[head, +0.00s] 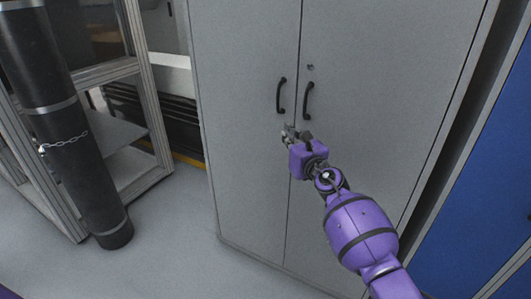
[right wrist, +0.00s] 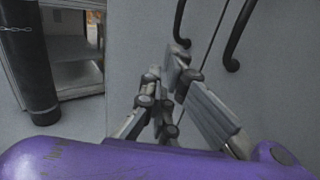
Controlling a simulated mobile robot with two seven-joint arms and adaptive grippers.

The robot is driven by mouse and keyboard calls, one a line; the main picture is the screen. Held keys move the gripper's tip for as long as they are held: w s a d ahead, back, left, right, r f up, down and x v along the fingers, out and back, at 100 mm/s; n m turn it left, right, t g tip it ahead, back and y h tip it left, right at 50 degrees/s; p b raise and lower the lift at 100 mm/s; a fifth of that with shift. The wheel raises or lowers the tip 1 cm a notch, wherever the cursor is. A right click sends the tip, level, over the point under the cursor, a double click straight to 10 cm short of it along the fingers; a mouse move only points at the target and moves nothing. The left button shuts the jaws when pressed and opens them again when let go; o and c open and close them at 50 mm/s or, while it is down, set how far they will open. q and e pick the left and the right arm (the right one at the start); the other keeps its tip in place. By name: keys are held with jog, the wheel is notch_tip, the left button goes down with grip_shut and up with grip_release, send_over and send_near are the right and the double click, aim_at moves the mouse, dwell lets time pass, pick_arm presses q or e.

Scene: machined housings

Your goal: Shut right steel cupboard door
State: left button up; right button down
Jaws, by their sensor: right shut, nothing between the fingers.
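The grey steel cupboard's right door (head: 395,85) stands in line with the left door (head: 240,85), with only a thin dark seam between them. The right door has a black bow handle (head: 308,100) with a small lock above it; the left door has a matching handle (head: 281,95). My right gripper (head: 291,133) is shut and empty, just below the handles, in front of the seam. In the right wrist view its fingers (right wrist: 170,80) are close to the door fronts; whether they touch cannot be told. My left gripper is not in view.
A black gas cylinder (head: 70,130) with a chain stands at the left by an aluminium-framed cabinet (head: 158,120). Blue cupboard fronts (head: 475,220) are at the right. Grey floor (head: 170,235) is clear before the cupboard's left side.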

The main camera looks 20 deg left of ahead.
jog(key=s+p, duration=0.6)
jog(key=s, duration=0.3)
jog(key=d+r+m+t+h, duration=0.1)
jog(key=d+r+m+t, duration=0.4)
jog(key=m, duration=0.8)
jog(key=s+d+f+m+g+h+p, duration=0.1)
jog(key=s+d+f+m+h, duration=0.35)
jog(key=d+f+m, duration=0.4)
jog(key=s+d+f+m+g+h+p, duration=0.1)
jog(key=s+d+f+m+h, duration=0.2)
jog(key=s+d+f+m, duration=0.6)
pick_arm(q)
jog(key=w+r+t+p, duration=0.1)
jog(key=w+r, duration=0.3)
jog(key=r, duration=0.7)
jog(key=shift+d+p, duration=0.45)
jog(key=shift+p, duration=0.15)
pick_arm(e)
jog(key=s+d+f+m+g+h, duration=0.1)
jog(key=s+d+f+m+g, duration=0.1)
jog(key=s+d+f+m, duration=0.2)
jog(key=s+d+f+m+g+h, duration=0.1)
jog(key=s+d+f+m, duration=0.4)
jog(key=s+d, duration=0.5)
jog(key=s+d+f+m+g+h, duration=0.2)
jog(key=s+d+f+m+g, duration=0.2)
jog(key=s, duration=1.7)
jog(key=d+f+m, duration=0.1)
jog(key=d, duration=0.2)
jog(key=shift+s+d, duration=0.35)
